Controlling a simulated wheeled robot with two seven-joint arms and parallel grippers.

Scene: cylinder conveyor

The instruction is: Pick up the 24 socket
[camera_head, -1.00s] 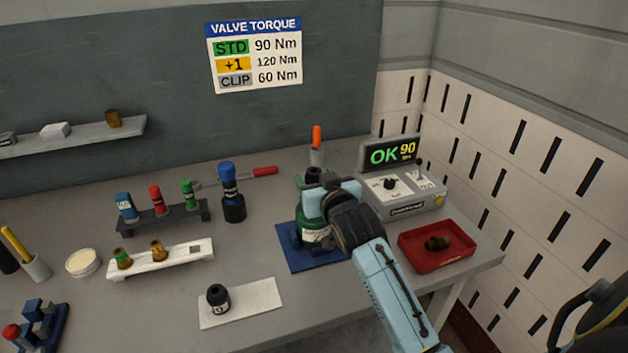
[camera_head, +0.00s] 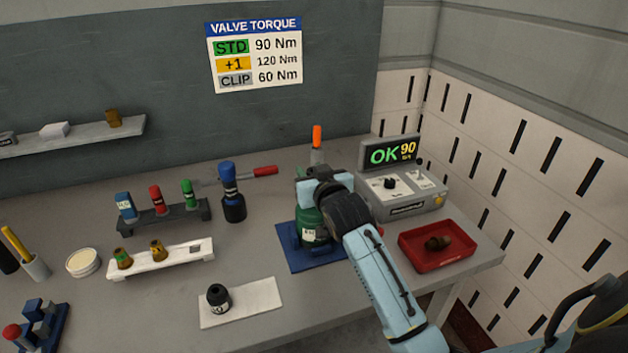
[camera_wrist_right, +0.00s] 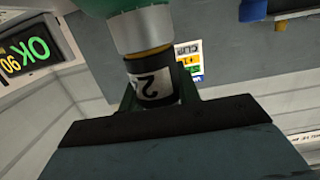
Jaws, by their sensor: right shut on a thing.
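My right gripper (camera_head: 313,183) is over the top of a green cylinder (camera_head: 309,232) standing on a blue base (camera_head: 283,257). In the right wrist view, which looks upside down, the gripper is shut on a black socket (camera_wrist_right: 153,88) with a white label. A "2" shows on it; the rest of the label is hidden. The socket sits at the brass neck beside the cylinder's grey collar (camera_wrist_right: 140,30); I cannot tell if they are apart. Another black socket (camera_head: 217,298) stands on a white pad (camera_head: 255,303), its marking too small to read. My left gripper is not in view.
A red tray (camera_head: 405,256) with a brown part is right of the blue base. A control box (camera_head: 410,205) with an "OK 90" display stands behind. A rack (camera_head: 165,220), a blue-topped black tool (camera_head: 232,195) and a white holder (camera_head: 185,262) are left.

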